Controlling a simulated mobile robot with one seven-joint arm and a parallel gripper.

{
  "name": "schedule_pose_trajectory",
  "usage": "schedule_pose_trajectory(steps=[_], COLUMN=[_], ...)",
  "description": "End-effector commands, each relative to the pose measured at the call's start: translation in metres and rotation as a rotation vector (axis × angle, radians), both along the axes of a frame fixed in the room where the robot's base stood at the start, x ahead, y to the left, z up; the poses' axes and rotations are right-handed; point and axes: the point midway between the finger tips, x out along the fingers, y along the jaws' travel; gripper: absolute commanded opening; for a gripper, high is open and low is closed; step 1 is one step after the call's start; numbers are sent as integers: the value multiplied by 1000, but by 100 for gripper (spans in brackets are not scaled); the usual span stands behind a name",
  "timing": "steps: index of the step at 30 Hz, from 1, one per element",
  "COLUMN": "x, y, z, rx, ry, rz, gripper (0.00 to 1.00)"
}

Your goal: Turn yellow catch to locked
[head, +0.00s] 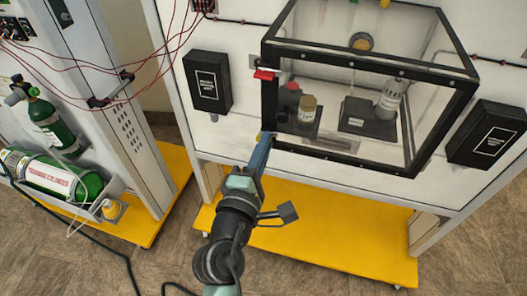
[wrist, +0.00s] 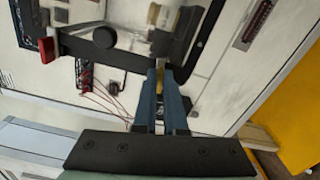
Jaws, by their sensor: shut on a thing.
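My gripper (head: 265,140) reaches up to the lower left corner of the clear, black-framed box. In the wrist view its two blue fingers (wrist: 167,82) are closed on the yellow catch (wrist: 168,77), of which only a small part shows between the tips. In the head view the catch is mostly hidden by the fingers. Its exact angle cannot be told. A red catch (head: 265,74) sits on the box's upper left edge; it also shows in the wrist view (wrist: 47,49).
The clear box (head: 375,66) holds jars and a bottle and is fixed to a white panel. Black boxes (head: 208,80) and (head: 488,134) flank it. A yellow base (head: 310,240) lies below. Red wires hang at upper left.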

Motion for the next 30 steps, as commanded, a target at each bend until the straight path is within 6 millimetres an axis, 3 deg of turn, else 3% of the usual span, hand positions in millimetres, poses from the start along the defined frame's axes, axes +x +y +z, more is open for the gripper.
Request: schedule_pose_trajectory(steps=[12,29,30], x=[0,0,0], y=[-1,-1,-1], z=[-4,-3,-3], rx=[188,215,215], ry=[-60,-68,-68], rz=[-1,-2,-2], gripper=[0,0,12])
